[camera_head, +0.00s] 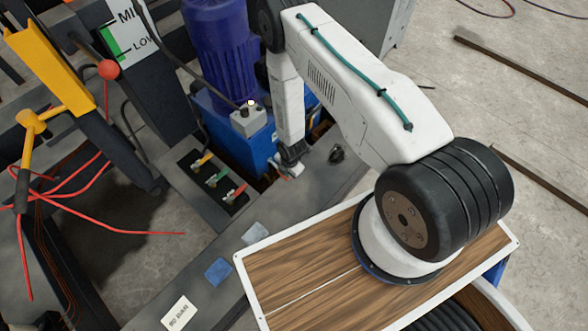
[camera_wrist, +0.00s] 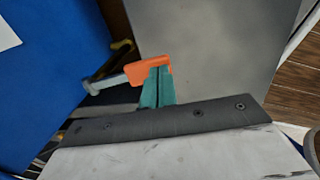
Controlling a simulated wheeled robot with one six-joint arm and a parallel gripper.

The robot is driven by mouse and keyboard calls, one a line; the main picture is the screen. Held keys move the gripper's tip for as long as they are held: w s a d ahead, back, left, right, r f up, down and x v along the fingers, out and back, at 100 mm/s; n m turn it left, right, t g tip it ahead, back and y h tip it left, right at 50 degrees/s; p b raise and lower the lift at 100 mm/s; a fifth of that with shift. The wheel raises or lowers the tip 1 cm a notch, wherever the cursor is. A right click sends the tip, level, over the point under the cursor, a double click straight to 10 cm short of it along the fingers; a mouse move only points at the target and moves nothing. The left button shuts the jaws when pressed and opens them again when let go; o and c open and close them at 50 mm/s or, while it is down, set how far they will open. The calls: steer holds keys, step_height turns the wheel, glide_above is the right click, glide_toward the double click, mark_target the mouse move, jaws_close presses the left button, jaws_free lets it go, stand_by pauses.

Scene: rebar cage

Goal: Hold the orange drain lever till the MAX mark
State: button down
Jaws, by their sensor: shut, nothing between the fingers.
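The orange drain lever (camera_wrist: 146,73) is in the wrist view, joined to a grey metal rod or bolt on its left. My gripper's teal fingers (camera_wrist: 157,84) are shut and empty. Their tips overlap the lever's right part in the picture; I cannot tell whether they touch it. In the head view my gripper (camera_head: 291,170) is low beside the blue tank (camera_head: 246,148), and the lever is mostly hidden there. A gauge (camera_head: 122,40) at the upper left has a green band and the words "LOW" and a partly hidden "MI". No MAX mark is readable.
A valve block (camera_head: 213,180) with yellow, green and red handles stands left of my gripper. A purple-blue motor (camera_head: 220,50) rises behind it. Red wires (camera_head: 110,228) and a yellow bracket (camera_head: 45,70) fill the left. Steel bars (camera_head: 525,70) lie on the floor at right.

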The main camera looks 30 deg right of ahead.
steer(key=s+d+r, duration=0.2)
steer(key=s+r, duration=0.3)
steer(key=r, duration=0.5)
steer(key=shift+r, duration=0.4)
steer(key=shift+d, duration=0.1)
